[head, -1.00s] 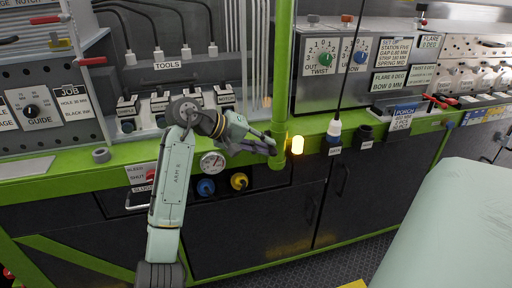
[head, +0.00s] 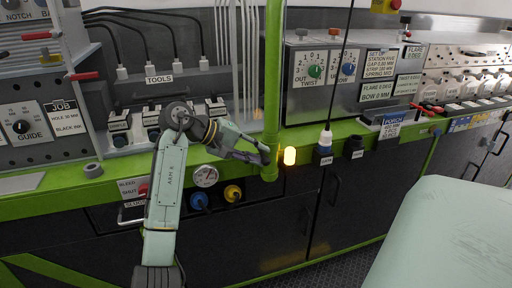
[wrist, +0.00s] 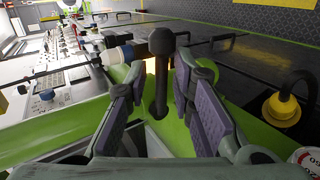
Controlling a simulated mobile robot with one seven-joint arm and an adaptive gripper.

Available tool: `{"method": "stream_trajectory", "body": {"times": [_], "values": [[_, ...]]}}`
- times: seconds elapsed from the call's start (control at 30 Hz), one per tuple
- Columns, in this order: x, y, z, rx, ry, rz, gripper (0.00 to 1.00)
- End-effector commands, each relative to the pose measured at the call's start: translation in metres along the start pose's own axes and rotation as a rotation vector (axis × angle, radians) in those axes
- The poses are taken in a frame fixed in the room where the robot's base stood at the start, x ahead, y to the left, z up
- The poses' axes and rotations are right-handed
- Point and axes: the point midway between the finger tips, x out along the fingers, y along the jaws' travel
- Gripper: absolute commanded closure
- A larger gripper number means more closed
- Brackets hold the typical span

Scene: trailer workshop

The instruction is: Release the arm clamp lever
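A dark lever with a round knob (wrist: 161,42) stands up in the middle of the wrist view, in front of a green surface. My gripper (wrist: 155,92) is open, with one purple-padded finger on each side of the lever's shaft. Gaps show between the pads and the shaft, so I see no grip on it. In the head view my gripper (head: 260,156) is beside the lower end of the green post (head: 271,110), above the bench's front edge. I cannot make out the lever there; the fingers and post probably cover it.
A glowing yellow lamp (head: 290,155) is just right of the post. A plug with a hanging cable (head: 326,142) stands further right. A gauge (head: 205,176), a blue knob (head: 199,201) and a yellow knob (head: 233,194) sit below my arm. A pale green covered shape (head: 450,240) fills the lower right.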

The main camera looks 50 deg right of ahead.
Motion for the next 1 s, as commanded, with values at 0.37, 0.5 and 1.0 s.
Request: {"method": "stream_trajectory", "body": {"times": [0.37,0.5,1.0], "values": [[-0.001,0.000,0.000,0.002,0.002,0.000,0.62],[-0.001,0.000,0.000,0.002,0.002,-0.001,0.62],[-0.072,0.000,-0.001,0.002,0.005,-0.001,0.62]]}}
